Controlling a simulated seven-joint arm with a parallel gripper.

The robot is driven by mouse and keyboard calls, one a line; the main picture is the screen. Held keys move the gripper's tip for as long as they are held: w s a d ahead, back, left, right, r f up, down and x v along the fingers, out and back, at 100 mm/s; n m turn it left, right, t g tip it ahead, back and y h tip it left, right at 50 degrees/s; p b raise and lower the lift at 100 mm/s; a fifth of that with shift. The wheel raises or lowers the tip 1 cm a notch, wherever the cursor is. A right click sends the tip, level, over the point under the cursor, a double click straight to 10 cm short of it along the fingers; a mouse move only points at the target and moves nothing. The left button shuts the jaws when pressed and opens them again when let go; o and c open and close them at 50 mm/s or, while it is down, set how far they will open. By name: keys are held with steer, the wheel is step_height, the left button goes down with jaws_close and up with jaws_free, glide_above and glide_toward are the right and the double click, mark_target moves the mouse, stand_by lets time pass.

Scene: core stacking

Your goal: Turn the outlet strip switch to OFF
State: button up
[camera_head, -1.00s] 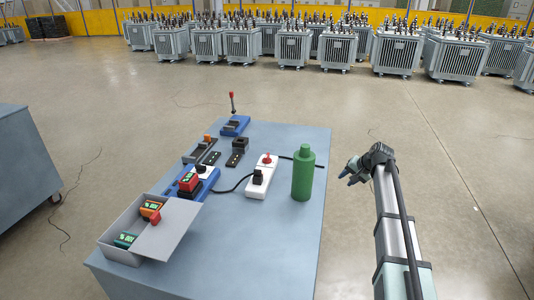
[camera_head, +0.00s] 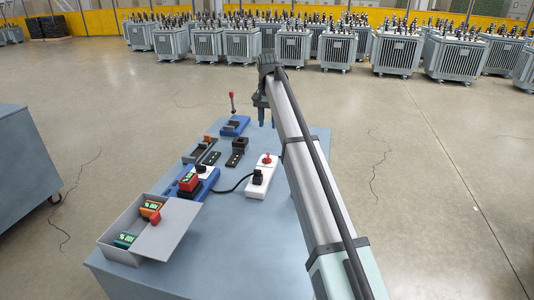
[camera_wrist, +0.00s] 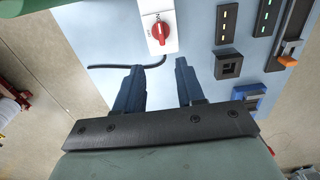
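The outlet strip (camera_head: 260,180) is white and lies on the blue-grey table with a black plug (camera_head: 257,177) in its near end. Its red rotary switch (camera_head: 267,160) sits at the far end. In the wrist view the red switch (camera_wrist: 161,33) is at top centre, on the strip's white face (camera_wrist: 144,12), with small red marks beside it. My gripper (camera_head: 266,122) is over the far part of the table, beyond the switch, pointing down. In the wrist view its two dark fingers (camera_wrist: 157,78) are apart with nothing between them.
A black cord (camera_wrist: 128,67) runs from the strip. A grey open box (camera_head: 150,238), a blue device with a red block (camera_head: 189,182), dark modules (camera_head: 236,152) and a blue joystick base (camera_head: 234,126) occupy the table's left side. My arm hides the green bottle in the head view.

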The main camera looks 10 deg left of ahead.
mark_target(267, 155)
step_height(267, 155, down, 14)
steer(key=shift+a+r, duration=0.15)
stand_by(0.5)
jaws_close()
stand_by(0.3)
